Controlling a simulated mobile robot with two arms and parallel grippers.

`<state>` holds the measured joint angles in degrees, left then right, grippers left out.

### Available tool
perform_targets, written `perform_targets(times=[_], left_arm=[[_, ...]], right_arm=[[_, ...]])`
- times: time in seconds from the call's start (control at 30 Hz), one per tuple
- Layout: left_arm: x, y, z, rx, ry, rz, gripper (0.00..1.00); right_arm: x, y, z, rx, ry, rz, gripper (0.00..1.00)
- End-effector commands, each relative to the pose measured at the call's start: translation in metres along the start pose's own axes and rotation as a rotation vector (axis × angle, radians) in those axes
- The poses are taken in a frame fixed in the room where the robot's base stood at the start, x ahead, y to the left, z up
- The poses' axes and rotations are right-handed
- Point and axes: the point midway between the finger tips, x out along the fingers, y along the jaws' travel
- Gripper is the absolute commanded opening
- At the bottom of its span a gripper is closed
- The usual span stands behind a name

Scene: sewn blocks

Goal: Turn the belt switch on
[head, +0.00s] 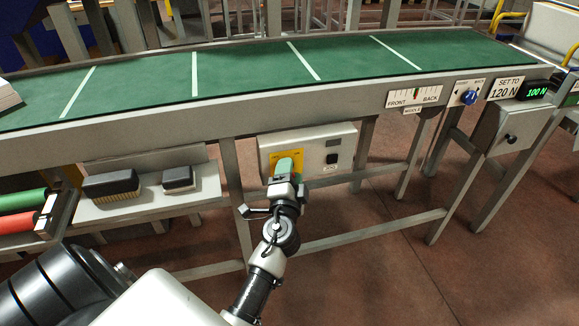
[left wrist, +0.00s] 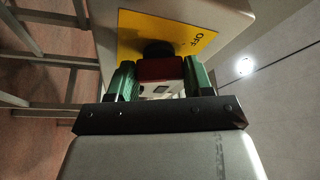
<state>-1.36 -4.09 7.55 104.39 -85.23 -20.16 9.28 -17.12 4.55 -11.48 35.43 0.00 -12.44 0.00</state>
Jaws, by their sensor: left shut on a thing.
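The belt switch is a red knob (left wrist: 160,68) on a dark round base, set on a yellow plate (left wrist: 130,34) marked OFF. This plate is on the front of a grey control box (head: 318,138) under the conveyor belt, left of a dark button and a small panel. My left gripper (head: 285,172) is at the yellow plate, and its green finger pads hide the knob in the head view. In the left wrist view my left gripper (left wrist: 160,84) has a pad on each side of the knob and is shut on it. My right gripper is not in view.
The green conveyor belt (head: 245,66) runs above the box. A shelf (head: 150,205) at left holds two dark brushes (head: 112,184). Green and red rollers (head: 22,199) lie at far left. A blue knob (head: 469,97) and a 100 N display (head: 537,91) are at right.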

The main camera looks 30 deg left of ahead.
Motion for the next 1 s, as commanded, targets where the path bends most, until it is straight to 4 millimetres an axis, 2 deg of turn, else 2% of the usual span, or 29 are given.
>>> perform_targets(times=[0.03,0.4,1.0], left_arm=[[0.001,-0.005,-0.002,0.031,0.001,0.014,0.27],[0.001,-0.009,-0.003,0.35,0.002,0.147,0.27],[0.002,-0.009,-0.004,0.861,0.001,0.357,0.27]], right_arm=[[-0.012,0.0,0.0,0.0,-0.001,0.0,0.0],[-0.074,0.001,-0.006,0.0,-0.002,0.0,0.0],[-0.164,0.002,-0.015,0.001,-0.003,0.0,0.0]])
